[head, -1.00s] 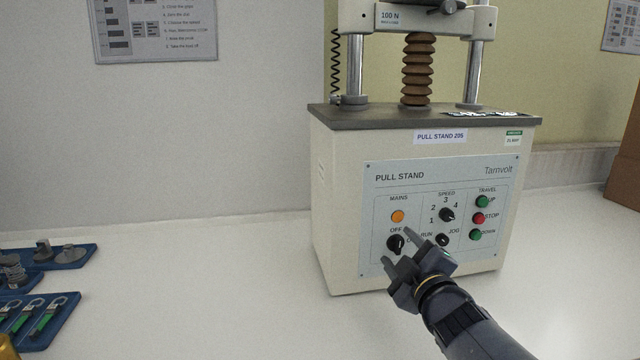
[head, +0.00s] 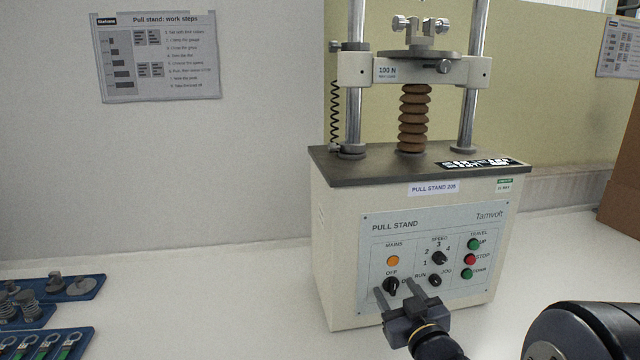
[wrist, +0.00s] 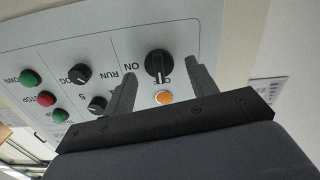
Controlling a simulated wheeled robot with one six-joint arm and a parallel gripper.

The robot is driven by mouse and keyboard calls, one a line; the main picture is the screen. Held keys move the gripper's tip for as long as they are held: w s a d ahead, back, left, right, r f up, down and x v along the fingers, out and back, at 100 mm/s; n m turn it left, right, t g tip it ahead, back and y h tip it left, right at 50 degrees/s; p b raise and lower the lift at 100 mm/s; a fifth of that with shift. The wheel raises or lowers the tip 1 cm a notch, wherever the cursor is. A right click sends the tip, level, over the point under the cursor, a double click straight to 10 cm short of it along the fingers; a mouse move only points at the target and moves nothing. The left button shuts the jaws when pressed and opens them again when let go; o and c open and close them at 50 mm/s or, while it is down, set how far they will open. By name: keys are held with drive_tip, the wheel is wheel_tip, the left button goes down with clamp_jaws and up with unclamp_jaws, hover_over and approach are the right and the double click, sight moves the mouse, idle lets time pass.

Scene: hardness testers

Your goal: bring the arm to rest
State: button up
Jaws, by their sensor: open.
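My gripper (head: 398,295) is in front of the pull stand's control panel in the head view, with its fingers pointing at the mains OFF/ON knob (head: 391,285). In the wrist view my gripper (wrist: 158,82) is open, its two fingers apart with nothing between them. The black knob (wrist: 158,66) shows beyond and between the fingertips, and I cannot tell how wide the gap to it is. The orange mains lamp (head: 392,261) is just above the knob; it also shows in the wrist view (wrist: 164,98).
The pull stand (head: 340,240) stands on a white bench. Blue trays (head: 85,290) with metal fittings and green-handled parts lie at the far left. A brown box (head: 625,190) is at the right edge. The bench between trays and stand is clear.

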drive_tip(key=shift+r+m+p, duration=0.1)
drive_tip(key=shift+m+p, duration=0.6)
drive_tip(key=shift+m, duration=0.1)
